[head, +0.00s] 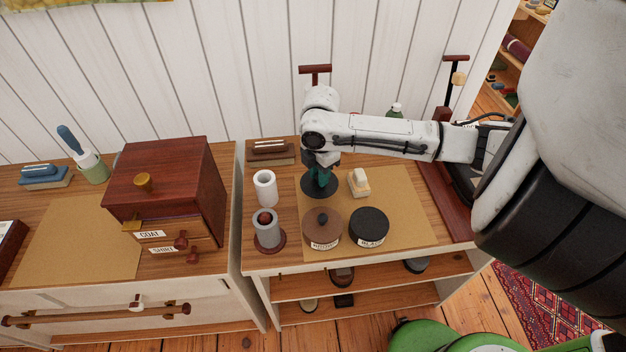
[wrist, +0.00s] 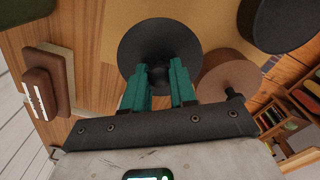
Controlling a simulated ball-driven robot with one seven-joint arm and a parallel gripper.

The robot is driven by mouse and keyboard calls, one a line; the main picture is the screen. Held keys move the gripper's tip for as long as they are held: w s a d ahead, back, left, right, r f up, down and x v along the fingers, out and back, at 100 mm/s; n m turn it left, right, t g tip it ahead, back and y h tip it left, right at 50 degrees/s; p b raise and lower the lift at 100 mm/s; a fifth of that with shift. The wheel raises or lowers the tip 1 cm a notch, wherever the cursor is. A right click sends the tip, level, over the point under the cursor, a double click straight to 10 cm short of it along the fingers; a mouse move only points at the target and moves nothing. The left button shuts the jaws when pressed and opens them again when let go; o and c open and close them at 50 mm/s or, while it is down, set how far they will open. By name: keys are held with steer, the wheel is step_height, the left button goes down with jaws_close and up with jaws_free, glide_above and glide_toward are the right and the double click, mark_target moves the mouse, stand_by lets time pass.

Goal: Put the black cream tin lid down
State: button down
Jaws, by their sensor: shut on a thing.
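My gripper (head: 321,181) points down with its teal fingers shut on the black cream tin lid (head: 318,190), a flat black disc. In the wrist view the lid (wrist: 150,42) lies between and beyond the fingertips (wrist: 160,84). The lid is level, low over the left edge of the tan mat (head: 405,200); I cannot tell whether it touches. The black cream tin (head: 368,226) stands in front of it to the right, with a pale label. A brown tin (head: 322,230) with a knobbed lid stands just in front of the held lid.
A white cylinder (head: 265,190) and a grey pot (head: 266,232) on a red-brown base stand left of the lid. A pale block-like brush (head: 359,183) is to its right. A brown brush (head: 270,149) lies behind left. The mat's right part is clear.

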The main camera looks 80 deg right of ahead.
mark_target(313, 183)
steer(key=w+f, duration=0.1)
steer(key=w+d+f, duration=0.1)
steer(key=shift+f, duration=1.85)
steer(key=shift+f, duration=0.1)
steer(key=c, duration=0.9)
jaws_free()
step_height(313, 183, up, 12)
steer(key=shift+r, duration=0.15)
steer(key=shift+s, duration=0.15)
